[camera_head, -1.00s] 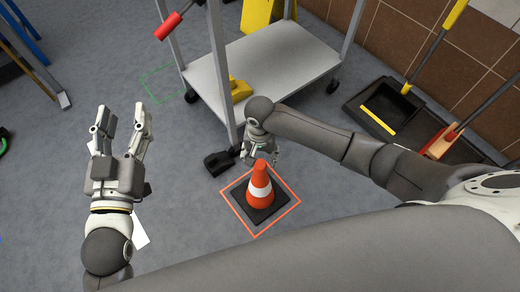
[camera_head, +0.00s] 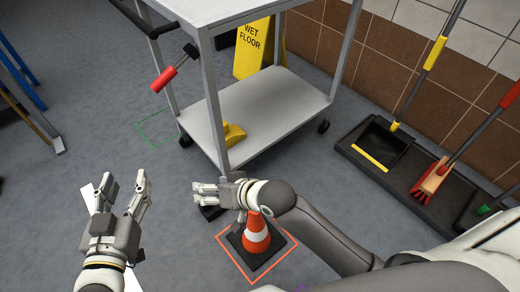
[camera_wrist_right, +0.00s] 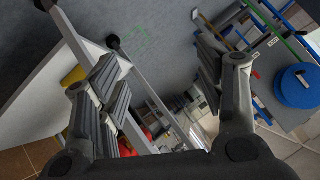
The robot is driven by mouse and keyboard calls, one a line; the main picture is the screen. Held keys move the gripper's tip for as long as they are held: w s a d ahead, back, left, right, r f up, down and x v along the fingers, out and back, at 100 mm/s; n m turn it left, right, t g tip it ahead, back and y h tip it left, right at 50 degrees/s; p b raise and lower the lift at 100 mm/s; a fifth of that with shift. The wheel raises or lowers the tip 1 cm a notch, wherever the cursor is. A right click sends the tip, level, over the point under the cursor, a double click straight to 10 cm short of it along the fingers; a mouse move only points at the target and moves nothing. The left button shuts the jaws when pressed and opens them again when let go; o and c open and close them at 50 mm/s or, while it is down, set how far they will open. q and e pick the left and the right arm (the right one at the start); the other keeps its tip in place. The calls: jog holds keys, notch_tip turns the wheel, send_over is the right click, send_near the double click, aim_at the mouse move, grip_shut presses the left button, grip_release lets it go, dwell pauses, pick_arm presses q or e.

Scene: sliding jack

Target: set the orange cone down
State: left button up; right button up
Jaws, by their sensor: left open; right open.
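The orange cone (camera_head: 256,234) has a white band and a dark square base. It stands upright on the floor inside an orange square outline (camera_head: 223,240) in the head view. My right gripper (camera_head: 198,193) is in front of the cart's near leg, just above and left of the cone's top. It is open, with nothing between its fingers in the right wrist view (camera_wrist_right: 160,85). The right wrist partly hides the cone's tip. My left gripper (camera_head: 122,188) is open and empty over the floor at left. The cone does not show clearly in the right wrist view.
A grey cart (camera_head: 262,108) stands behind the cone, with a yellow item (camera_head: 233,135) on its lower shelf. A wet floor sign (camera_head: 252,48) is behind it. A black tray (camera_head: 365,165) with brooms lies at right. A green outline (camera_head: 155,130) marks clear floor.

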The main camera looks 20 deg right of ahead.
jog(key=s+d+r+n+t+h, duration=0.2)
jog(key=d+r+t, duration=0.5)
jog(key=d+r, duration=0.5)
notch_tip(320, 180, up, 3)
jog(key=shift+s+f+t+h, duration=0.15)
jog(key=shift+s+t+h, duration=0.15)
jog(key=shift+t+h, duration=0.1)
jog(key=shift+a, duration=0.1)
